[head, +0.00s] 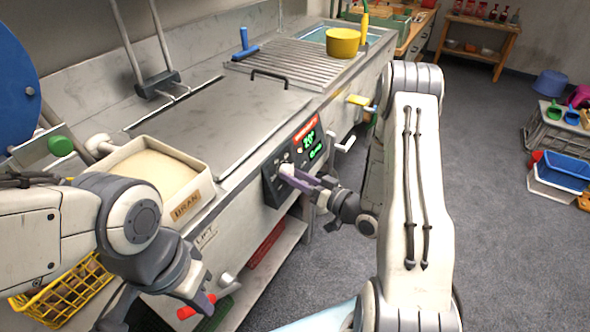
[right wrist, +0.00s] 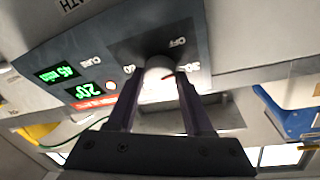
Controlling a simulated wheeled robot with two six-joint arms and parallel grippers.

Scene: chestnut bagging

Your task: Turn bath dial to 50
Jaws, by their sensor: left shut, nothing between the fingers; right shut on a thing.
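The bath dial (head: 287,169) is a pale round knob on the dark control panel (head: 273,188) at the bath's front. In the right wrist view the dial (right wrist: 160,70) shows a red mark, with OFF and number labels around it. My right gripper (head: 292,176) is shut on the dial, its purple fingers on either side of it. The green display (right wrist: 88,90) reads 20°, and another (right wrist: 58,73) reads 45 min. My left gripper (head: 203,294) is shut and empty, low in front of the bath near a red handle (head: 196,306).
A tray labelled BRAN (head: 196,202) stands at the bath's left end, beside the closed metal lid (head: 235,115). A white lever (head: 344,144) sticks out right of the panel. A yellow crate (head: 62,293) is at lower left. Open floor (head: 490,190) lies to the right.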

